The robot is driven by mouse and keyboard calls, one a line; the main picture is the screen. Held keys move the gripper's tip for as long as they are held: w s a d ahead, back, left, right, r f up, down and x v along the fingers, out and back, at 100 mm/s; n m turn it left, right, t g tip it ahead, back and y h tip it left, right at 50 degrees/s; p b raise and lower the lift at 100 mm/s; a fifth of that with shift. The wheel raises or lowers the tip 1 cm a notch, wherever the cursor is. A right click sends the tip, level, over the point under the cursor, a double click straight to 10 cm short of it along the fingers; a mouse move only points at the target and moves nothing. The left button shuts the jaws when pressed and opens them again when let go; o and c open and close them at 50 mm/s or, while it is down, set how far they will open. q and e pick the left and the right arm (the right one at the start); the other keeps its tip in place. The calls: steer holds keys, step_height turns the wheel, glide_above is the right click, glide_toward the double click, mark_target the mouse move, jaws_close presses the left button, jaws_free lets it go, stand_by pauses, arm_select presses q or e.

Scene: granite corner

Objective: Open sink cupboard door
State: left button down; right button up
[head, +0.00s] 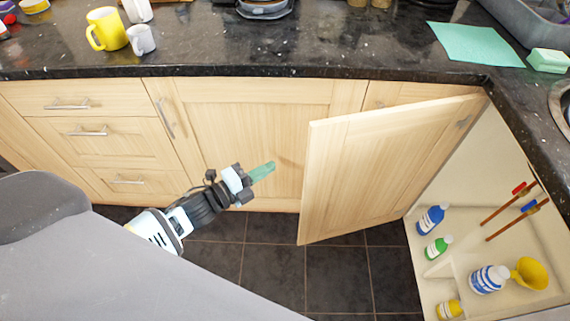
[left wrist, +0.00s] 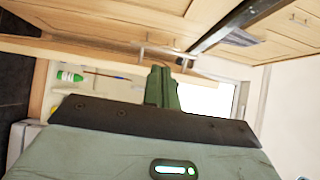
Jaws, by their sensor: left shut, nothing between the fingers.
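The sink cupboard door (head: 385,165) is light wood and stands wide open in the head view, swung out from its hinge at the corner. The open sink cupboard (head: 440,270) at the right shows its pale inside. My left gripper (head: 268,170) has green fingers, shut and empty, to the left of the door's free edge and apart from it in the picture. In the left wrist view the shut fingers (left wrist: 162,86) point toward the cabinetry, with a bar-shaped handle beyond them. My right gripper is not in view.
Inside the cupboard are a blue bottle (head: 432,219), a green bottle (head: 437,247), a white-and-blue bottle (head: 489,279) and a yellow funnel (head: 530,273). The dark countertop (head: 300,50) runs along the back. Tiled floor (head: 335,275) is clear below the door.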

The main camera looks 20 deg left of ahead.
arm_select(q)
steer(key=shift+s+a, duration=0.9)
steer(key=s+d+f+h+b, duration=0.1)
steer(key=s+d+f+b, duration=0.3)
steer(key=d+f+b, duration=0.15)
steer(key=m+g+b, duration=0.1)
steer(key=b, duration=0.2)
glide_above(310, 189)
steer(key=s, duration=0.3)
steer(key=shift+d+f+h, duration=0.3)
steer(key=shift+d+f, duration=0.05)
steer(key=shift+d, duration=0.05)
